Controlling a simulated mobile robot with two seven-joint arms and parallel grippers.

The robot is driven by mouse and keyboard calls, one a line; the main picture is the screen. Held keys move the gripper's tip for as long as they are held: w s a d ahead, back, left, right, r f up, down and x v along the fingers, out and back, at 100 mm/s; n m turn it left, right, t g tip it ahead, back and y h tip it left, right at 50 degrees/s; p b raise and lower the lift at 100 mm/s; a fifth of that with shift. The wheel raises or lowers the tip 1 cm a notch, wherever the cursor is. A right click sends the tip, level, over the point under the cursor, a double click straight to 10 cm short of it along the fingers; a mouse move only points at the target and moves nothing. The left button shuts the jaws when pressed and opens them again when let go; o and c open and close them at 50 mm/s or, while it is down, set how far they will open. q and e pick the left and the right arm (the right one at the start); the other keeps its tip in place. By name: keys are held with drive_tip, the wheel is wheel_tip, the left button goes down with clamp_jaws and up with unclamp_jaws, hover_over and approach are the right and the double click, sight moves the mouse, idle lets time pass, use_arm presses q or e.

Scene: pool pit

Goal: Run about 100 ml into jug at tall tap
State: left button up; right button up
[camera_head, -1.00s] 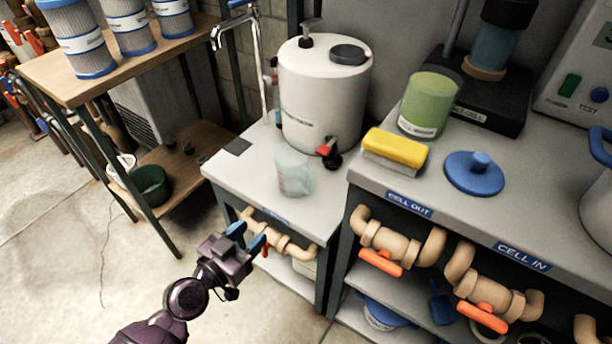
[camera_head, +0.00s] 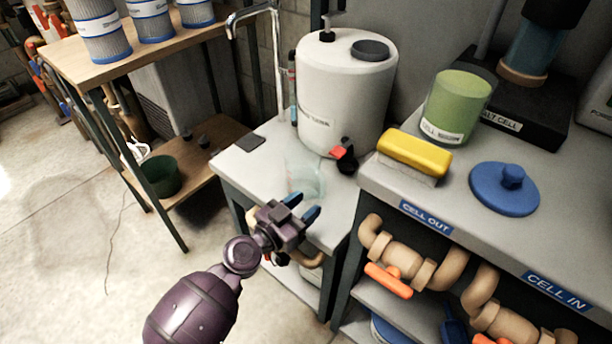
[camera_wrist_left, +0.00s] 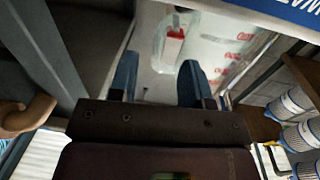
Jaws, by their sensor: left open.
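The clear jug (camera_head: 304,180) stands on the low grey table, in front of the white drum. The tall chrome tap (camera_head: 279,65) rises at the back left of this table, its spout bending left, away from the jug. My left gripper (camera_head: 301,207) is open, its blue fingers just in front of the jug in the head view and overlapping its lower edge. In the left wrist view, the open fingers (camera_wrist_left: 159,72) have nothing visible gripped between them. Clear material with red marks shows beyond them there; I cannot tell its outline. My right gripper is out of view.
The white drum (camera_head: 345,95) has a red-handled tap low on its front. A dark square pad (camera_head: 251,142) lies left on the low table (camera_head: 240,167). A higher bench at right holds a yellow-topped block (camera_head: 415,150), a green container (camera_head: 457,108) and a blue lid (camera_head: 504,188).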

sight(320, 193)
use_arm(q)
drive_tip(key=x, duration=0.5)
drive_tip(key=shift+r, duration=0.1)
clamp_jaws()
